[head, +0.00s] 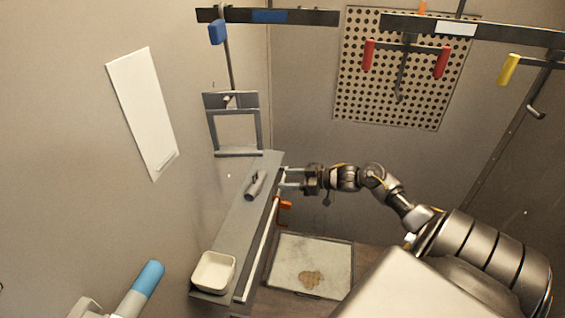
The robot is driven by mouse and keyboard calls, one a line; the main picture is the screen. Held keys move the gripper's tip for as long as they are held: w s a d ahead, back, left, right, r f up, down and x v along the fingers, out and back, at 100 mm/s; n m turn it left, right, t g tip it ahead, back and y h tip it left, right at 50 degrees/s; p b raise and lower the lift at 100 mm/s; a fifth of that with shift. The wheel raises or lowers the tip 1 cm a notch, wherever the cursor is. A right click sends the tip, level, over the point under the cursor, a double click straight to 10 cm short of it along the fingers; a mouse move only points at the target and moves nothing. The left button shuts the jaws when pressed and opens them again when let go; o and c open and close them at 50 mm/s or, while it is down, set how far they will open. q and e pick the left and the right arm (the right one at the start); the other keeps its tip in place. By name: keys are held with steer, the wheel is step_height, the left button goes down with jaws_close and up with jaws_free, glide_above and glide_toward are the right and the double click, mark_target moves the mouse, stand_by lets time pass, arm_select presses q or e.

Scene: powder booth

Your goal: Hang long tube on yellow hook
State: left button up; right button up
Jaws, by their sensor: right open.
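The yellow hook (508,70) hangs from the dark rail at the upper right. Its dark rod ends in a bent tip, with nothing visible on it. A long pale bar (256,252) runs along the right edge of the grey shelf; I cannot tell whether it is the long tube or part of the shelf. My right gripper (286,178) is open at the far right edge of the shelf, its fingers pointing left, near the bar's far end. I see nothing held between them. My left gripper is not in view.
The shelf (225,232) carries a short dark grey part (255,184) and a cream bin (213,271). An orange piece (284,204) juts from its side. A grey frame (236,152) hangs under the blue marker (217,32). A tray (330,262) with brown powder lies below.

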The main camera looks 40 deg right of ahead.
mark_target(255, 172)
steer(key=b+x, duration=0.6)
steer(key=x, duration=0.7)
steer(key=shift+f, duration=0.1)
jaws_close()
step_height(255, 172, up, 5)
steer(key=p, duration=0.5)
stand_by(0.5)
